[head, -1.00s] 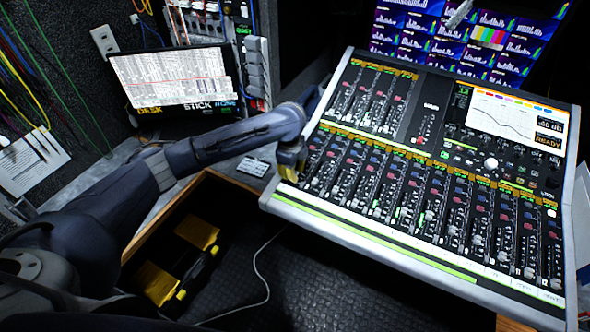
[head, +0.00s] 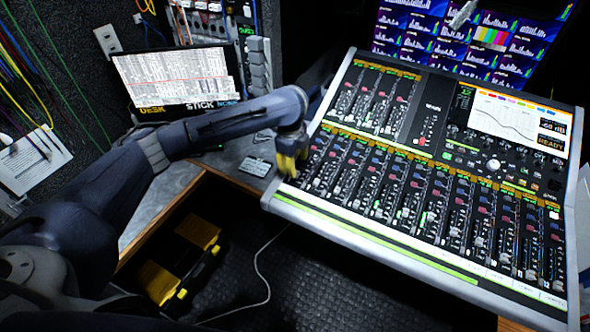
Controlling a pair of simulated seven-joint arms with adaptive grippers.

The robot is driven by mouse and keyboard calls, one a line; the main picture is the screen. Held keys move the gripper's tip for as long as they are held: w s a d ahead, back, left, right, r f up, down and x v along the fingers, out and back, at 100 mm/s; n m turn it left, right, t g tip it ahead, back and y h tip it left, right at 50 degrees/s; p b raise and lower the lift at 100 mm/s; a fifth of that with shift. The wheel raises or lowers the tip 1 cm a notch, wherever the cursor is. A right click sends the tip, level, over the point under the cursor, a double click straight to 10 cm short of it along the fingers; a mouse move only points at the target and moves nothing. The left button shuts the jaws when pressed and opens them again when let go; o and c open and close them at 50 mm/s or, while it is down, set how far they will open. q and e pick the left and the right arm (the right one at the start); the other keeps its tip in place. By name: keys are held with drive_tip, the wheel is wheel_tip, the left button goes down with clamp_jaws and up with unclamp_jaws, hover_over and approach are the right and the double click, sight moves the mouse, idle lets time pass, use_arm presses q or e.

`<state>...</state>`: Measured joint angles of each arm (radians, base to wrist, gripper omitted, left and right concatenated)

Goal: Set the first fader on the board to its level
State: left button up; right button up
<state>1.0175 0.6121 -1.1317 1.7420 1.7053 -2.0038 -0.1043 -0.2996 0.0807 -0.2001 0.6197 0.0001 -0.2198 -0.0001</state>
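The mixing board (head: 355,242) is a tilted grey console with a lower row of several fader strips and a shorter upper row. My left arm reaches in from the left. Its gripper (head: 287,168), with yellow fingers, is at the board's left edge, over the first strip of the lower row. The gripper and arm cover the first fader, so its position is hidden. I cannot tell whether the fingers are open or touch the fader. The board's screen (head: 515,122) shows a curve, a dB readout and the word READY.
A monitor (head: 176,75) stands behind my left arm. A bank of video screens (head: 455,40) is behind the board. A small card (head: 255,166) lies on the desk left of the board. Below are a black and yellow case (head: 205,270) and a white cable (head: 256,265).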

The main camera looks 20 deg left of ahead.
use_arm(q)
wheel_tip(320, 180, up, 7)
drive_tip(key=s, duration=0.1)
drive_tip(key=shift+f, duration=0.2)
drive_tip(key=shift+a, duration=0.1)
idle(0.4)
